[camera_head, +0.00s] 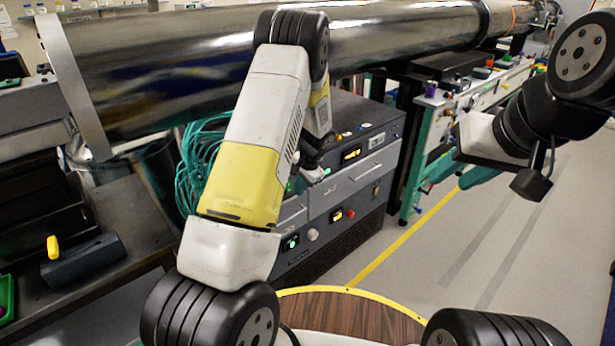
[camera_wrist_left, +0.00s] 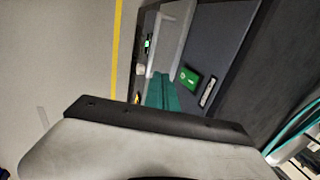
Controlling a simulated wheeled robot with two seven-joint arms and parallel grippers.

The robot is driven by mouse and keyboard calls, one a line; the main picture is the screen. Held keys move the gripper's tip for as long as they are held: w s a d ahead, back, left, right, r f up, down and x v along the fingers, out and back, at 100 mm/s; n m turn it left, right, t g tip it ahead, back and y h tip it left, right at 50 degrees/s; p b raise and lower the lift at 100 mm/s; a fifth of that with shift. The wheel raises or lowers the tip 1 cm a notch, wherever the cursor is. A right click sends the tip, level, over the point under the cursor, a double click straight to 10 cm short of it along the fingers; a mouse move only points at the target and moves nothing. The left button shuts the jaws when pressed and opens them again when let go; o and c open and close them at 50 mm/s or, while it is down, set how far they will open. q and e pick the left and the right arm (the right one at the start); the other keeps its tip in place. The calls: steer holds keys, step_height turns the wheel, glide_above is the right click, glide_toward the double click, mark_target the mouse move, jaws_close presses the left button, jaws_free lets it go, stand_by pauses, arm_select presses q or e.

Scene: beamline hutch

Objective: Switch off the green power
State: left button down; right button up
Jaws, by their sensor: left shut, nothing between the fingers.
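A grey equipment rack (camera_head: 350,196) stands in the middle of the head view. A green rectangular switch (camera_wrist_left: 190,80) sits on its front in the left wrist view, beside a small pale label. In the head view a bit of green shows close to my gripper, mostly hidden. My left gripper (camera_head: 302,180) hangs in front of the rack's upper left part. Its teal fingers (camera_wrist_left: 163,93) are together and empty, close to the green switch; I cannot tell whether they touch it.
A green-lit display (camera_head: 290,243), a white knob (camera_head: 313,234) and a red button (camera_head: 350,213) are lower on the rack. Teal cables (camera_head: 200,165) hang left of it. A large metal pipe (camera_head: 170,70) crosses above. Floor right of the yellow line (camera_head: 400,240) is clear.

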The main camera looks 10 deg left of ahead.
arm_select(q)
steer(key=v, duration=1)
steer(key=shift+a, duration=0.1)
